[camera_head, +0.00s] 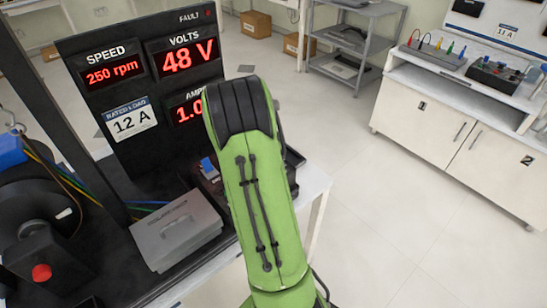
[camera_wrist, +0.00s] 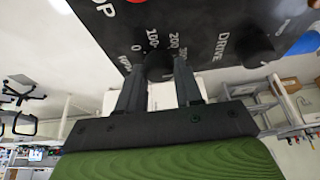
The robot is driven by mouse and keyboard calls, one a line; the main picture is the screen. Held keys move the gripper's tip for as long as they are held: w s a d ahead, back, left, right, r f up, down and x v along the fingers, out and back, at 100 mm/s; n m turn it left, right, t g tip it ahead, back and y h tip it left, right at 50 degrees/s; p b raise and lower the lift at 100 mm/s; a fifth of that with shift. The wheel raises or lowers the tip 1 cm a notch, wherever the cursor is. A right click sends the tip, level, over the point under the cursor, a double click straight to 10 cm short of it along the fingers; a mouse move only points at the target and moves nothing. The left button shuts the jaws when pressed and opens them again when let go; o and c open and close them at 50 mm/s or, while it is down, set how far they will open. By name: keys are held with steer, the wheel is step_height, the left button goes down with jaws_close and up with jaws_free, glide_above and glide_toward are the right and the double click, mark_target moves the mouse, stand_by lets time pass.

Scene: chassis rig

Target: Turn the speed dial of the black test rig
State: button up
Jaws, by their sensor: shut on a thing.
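The black test rig (camera_head: 75,60) stands at the left of the head view. Its red displays read SPEED 250 rpm and VOLTS 48 V; the AMPS reading is partly hidden by my green arm. In the wrist view, the round black speed dial (camera_wrist: 158,67) is on a dark panel, with marks including 0, 100, 200 and 300 around it. My gripper (camera_wrist: 159,76) has one finger on each side of the dial and is shut on it. My arm hides the gripper and dial in the head view.
A grey lidded box (camera_head: 177,232) and a red button (camera_head: 41,272) are on the rig's bench. Open floor (camera_head: 390,200) lies to the right.

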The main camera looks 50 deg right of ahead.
steer(key=o, duration=1)
steer(key=p+v, duration=0.3)
steer(key=v, duration=1.2)
steer(key=shift+r+p, duration=0.3)
steer(key=shift+a, duration=0.2)
